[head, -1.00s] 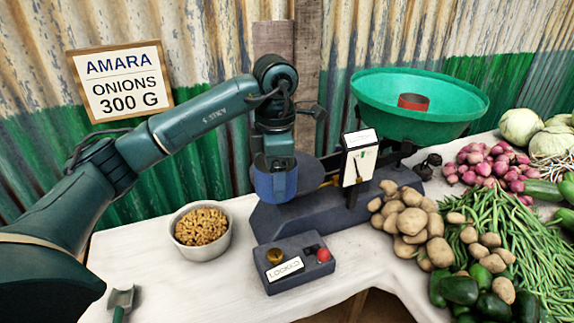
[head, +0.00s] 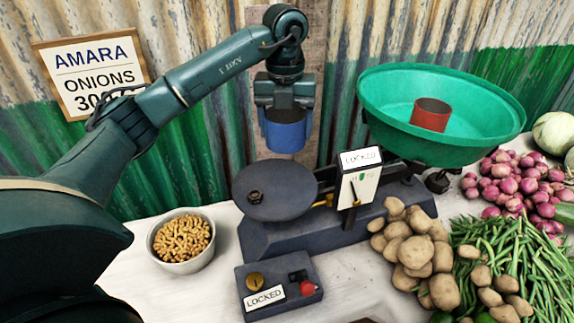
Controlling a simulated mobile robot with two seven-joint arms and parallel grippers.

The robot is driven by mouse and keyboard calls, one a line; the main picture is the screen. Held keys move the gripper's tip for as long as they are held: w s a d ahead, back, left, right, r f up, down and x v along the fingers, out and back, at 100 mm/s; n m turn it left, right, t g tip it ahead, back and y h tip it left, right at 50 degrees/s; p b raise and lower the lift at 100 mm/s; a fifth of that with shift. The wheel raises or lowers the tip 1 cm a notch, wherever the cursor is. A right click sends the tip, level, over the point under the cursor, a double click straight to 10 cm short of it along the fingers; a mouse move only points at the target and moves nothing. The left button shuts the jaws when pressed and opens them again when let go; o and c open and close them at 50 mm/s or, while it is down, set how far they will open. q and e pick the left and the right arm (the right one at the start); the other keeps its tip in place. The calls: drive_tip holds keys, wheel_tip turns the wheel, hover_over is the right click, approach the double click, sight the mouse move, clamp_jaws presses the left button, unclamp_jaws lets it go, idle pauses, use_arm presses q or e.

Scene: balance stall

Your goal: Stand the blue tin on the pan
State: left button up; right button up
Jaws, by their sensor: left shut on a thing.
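The blue tin (head: 285,134) is held upright between the fingers of my left gripper (head: 284,112), which is shut on it. The tin hangs in the air above and a little behind the flat dark pan (head: 285,205) of the balance, clear of it in the picture. The gripper covers the tin's upper part. A small dark knob-like thing (head: 254,197) shows on the pan's left part. My right gripper is not in view.
The balance (head: 258,240) also carries a green basin (head: 385,100) with a red tin (head: 430,116) in it. A control box (head: 253,282) reads LOCKED. A bowl of nuts (head: 182,240) stands left. Potatoes (head: 408,240), onions (head: 503,182) and beans (head: 500,245) crowd the right.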

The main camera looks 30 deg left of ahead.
sight(284, 144)
use_arm(q)
drive_tip(key=f, duration=0.4)
drive_tip(key=shift+s+f, duration=0.15)
drive_tip(key=shift+s, duration=0.2)
wheel_tip(284, 144, down, 4)
drive_tip(key=shift+r+p, duration=0.2)
drive_tip(key=shift+p, duration=0.15)
drive_tip(key=shift+w+f, duration=0.1)
drive_tip(key=shift+f, duration=0.15)
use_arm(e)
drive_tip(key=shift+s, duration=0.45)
use_arm(q)
drive_tip(key=shift+f, duration=0.25)
drive_tip(key=o, duration=1)
drive_tip(key=shift+r, duration=0.1)
